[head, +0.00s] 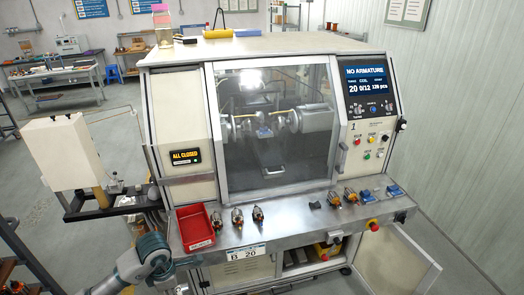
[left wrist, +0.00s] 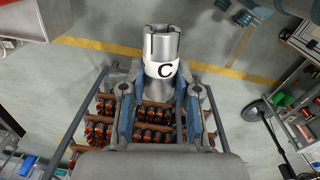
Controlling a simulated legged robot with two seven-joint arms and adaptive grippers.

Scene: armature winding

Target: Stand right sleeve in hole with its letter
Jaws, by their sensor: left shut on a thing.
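In the left wrist view, my left gripper (left wrist: 160,98) is shut on a silver metal sleeve (left wrist: 160,44). The sleeve has a slotted top end and a white band with a black letter C, and it stands out past the fingertips. In the head view only a grey and teal part of my left arm shows at the lower left; the fingers and sleeve do not show there. My right gripper is in neither view. I can make out no lettered hole.
A winding machine (head: 270,55) stands ahead, its screen (head: 367,88) reading "NO ARMATURE". Its front ledge holds a red bin (head: 196,243) and several armatures (head: 258,216). An open cabinet door (head: 398,265) juts out at the lower right. Crated armatures (left wrist: 152,137) lie below the gripper.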

